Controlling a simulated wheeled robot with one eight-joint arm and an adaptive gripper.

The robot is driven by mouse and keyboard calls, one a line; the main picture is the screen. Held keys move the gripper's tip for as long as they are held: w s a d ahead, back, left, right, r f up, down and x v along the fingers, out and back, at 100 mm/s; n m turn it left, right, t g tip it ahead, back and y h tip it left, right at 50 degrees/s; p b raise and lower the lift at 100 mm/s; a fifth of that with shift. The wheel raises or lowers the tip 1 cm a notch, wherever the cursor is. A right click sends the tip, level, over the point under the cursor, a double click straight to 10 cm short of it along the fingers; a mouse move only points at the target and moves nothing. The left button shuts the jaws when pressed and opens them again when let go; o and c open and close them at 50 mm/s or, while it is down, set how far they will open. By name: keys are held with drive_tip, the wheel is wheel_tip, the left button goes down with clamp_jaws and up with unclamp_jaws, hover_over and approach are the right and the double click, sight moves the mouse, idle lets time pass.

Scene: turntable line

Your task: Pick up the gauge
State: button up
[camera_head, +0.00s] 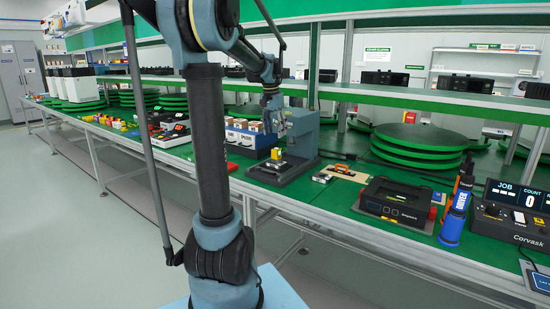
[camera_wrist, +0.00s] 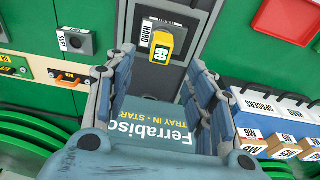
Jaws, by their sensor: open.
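The gauge, a yellow piece with a dark "GO" label (camera_wrist: 160,46), stands at the dark grey fixture in the wrist view, beside a "HARD" label. In the head view a small yellow piece (camera_head: 276,154) shows at the same fixture. My gripper (camera_wrist: 160,62) is open, its two fingers apart with the gauge seen in the gap beyond their tips. Nothing is held between them. In the head view my gripper (camera_head: 273,108) hangs above the fixture, partly hidden against the grey-blue machine. Whether the fingers touch anything is hard to tell.
The grey-blue machine (camera_wrist: 160,112) marked "Ferrabisc" lies close between the fingers in the wrist view. Labelled bins (camera_wrist: 275,120) stand to the right and a grey "SOFT" block (camera_wrist: 75,40) to the left.

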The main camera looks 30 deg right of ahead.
sight(276, 149)
drive_tip(key=shift+w+d+f, duration=0.2)
drive_tip(key=shift+d+f, duration=0.05)
drive_tip(key=shift+f, duration=1.45)
drive_tip(key=shift+w+d+f, duration=0.15)
drive_tip(key=shift+d+f, duration=0.15)
drive_tip(key=shift+f, duration=1.4)
drive_tip(key=shift+w+d+f, duration=0.2)
drive_tip(key=shift+d+f, duration=0.05)
drive_tip(key=shift+f, duration=1.45)
clamp_jaws()
